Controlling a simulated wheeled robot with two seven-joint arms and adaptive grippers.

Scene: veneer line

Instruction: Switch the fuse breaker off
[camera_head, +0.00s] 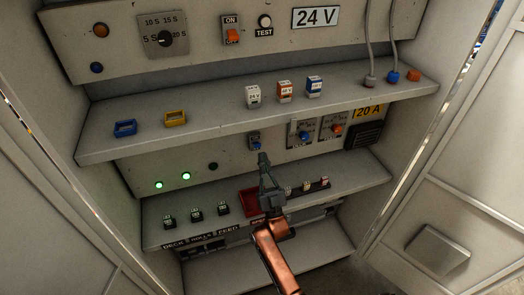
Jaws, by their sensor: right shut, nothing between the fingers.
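My right gripper (264,160) comes up from the bottom on an orange arm. It is shut and empty, its tip pointing at the panel below the middle shelf. Just above the tip is a small dark switch unit with a blue part (256,143); I cannot tell whether they touch. To the right are two grey switch plates, one with a blue knob (304,134) and one with an orange-red knob (337,128). A yellow 20 A label (369,111) is beside them. No readable label marks which is the fuse breaker. My left gripper is out of view.
The middle shelf (210,120) overhangs the panel and holds blue and yellow frames and several small blocks. The lower shelf (155,215) holds black blocks, a red tray (228,218) partly behind my arm, and small pieces.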

